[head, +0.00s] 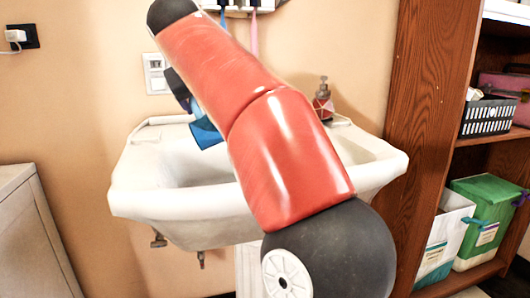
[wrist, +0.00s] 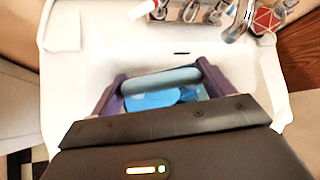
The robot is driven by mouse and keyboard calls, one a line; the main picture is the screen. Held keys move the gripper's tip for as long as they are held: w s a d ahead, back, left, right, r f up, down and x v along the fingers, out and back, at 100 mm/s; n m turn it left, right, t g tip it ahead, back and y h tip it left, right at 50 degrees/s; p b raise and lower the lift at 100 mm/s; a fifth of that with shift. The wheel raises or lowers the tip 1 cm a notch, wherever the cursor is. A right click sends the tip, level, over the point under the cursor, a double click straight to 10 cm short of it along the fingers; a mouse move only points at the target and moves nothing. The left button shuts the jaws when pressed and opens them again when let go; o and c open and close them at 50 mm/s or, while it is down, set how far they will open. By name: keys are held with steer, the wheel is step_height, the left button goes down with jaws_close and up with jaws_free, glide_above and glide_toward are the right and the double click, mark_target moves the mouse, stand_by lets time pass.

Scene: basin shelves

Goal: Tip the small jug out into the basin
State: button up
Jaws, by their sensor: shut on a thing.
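The small blue jug (head: 206,132) hangs over the left part of the white basin (head: 135,190) in the head view, and it looks tilted. My red arm covers part of it. In the wrist view the jug (wrist: 160,98) sits between the two purple fingers of my gripper (wrist: 162,76), which is shut on it. The white bowl of the basin (wrist: 85,75) lies beneath and around it. Whether anything is inside the jug or flowing out of it cannot be told.
A soap dispenser (head: 323,100) stands on the basin's back right rim. Taps and fittings (wrist: 190,12) line the back edge in the wrist view. A wooden shelf unit (head: 425,110) with boxes stands close on the right. A pale cabinet (head: 30,235) is at the left.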

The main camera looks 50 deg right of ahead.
steer(key=shift+s+d+r, duration=0.2)
steer(key=shift+d+r, duration=0.05)
steer(key=shift+r, duration=0.05)
